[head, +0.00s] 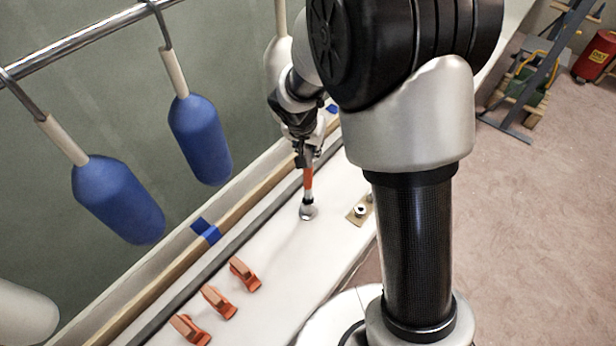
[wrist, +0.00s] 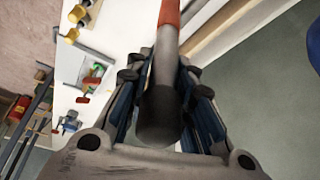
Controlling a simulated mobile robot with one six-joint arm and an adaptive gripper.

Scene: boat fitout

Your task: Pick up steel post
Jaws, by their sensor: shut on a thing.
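The steel post is upright over the white deck (head: 275,262) in the head view, with an orange-red band (head: 308,180) and a round metal foot (head: 307,211). I cannot tell whether the foot touches the deck. My gripper (head: 304,158) is shut on the upper part of the post from above. In the wrist view the post (wrist: 166,48) runs up the picture between the fingers of my gripper (wrist: 164,82), its dark top end nearest the camera. The fingers hide part of its sides.
Several orange clamps (head: 217,301) lie on the near deck. A small fitting on a plate (head: 360,211) sits right of the post. Blue fenders (head: 200,138) hang from a metal rail (head: 85,38) at left. Blue tape (head: 206,230) marks the wooden edge. Deck around the foot is clear.

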